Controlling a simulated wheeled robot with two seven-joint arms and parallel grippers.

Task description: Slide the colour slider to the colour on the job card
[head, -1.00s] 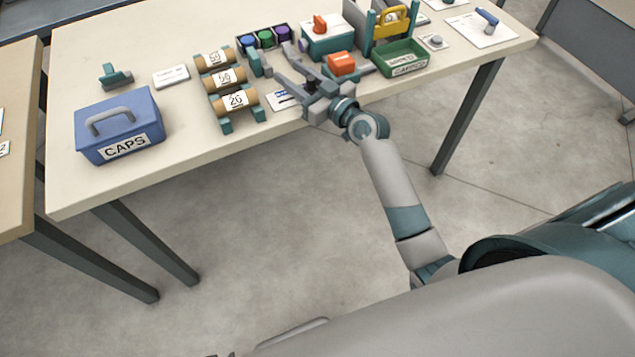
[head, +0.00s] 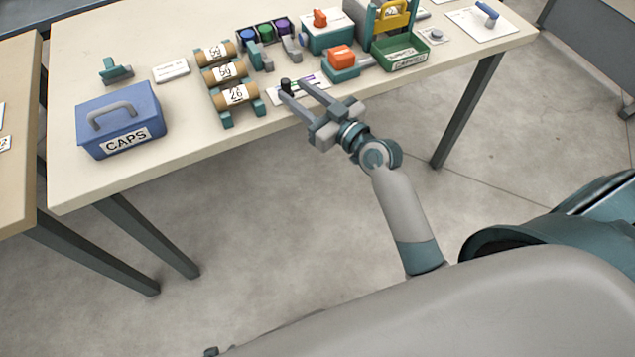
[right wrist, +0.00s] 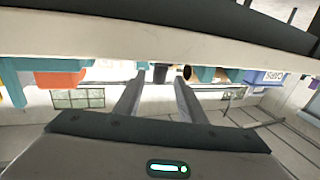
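The colour slider is a white plate (head: 318,78) with coloured marks, near the table's front edge in the head view. A dark upright knob (head: 286,86) stands at its left part. My right gripper (head: 294,90) is open, pointing at the slider from the front edge. Its left fingertip is close to the knob; contact cannot be told. In the right wrist view the dark knob (right wrist: 160,73) shows between the two fingertips (right wrist: 158,78). A small white card (head: 171,72) lies further left; its print is unreadable and I cannot tell if it is the job card. My left gripper is not in view.
Rollers with numbered labels (head: 235,95) stand just left of the slider. An orange button (head: 341,55) and a green tray (head: 401,55) stand to its right. Coloured pots (head: 265,32) are behind.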

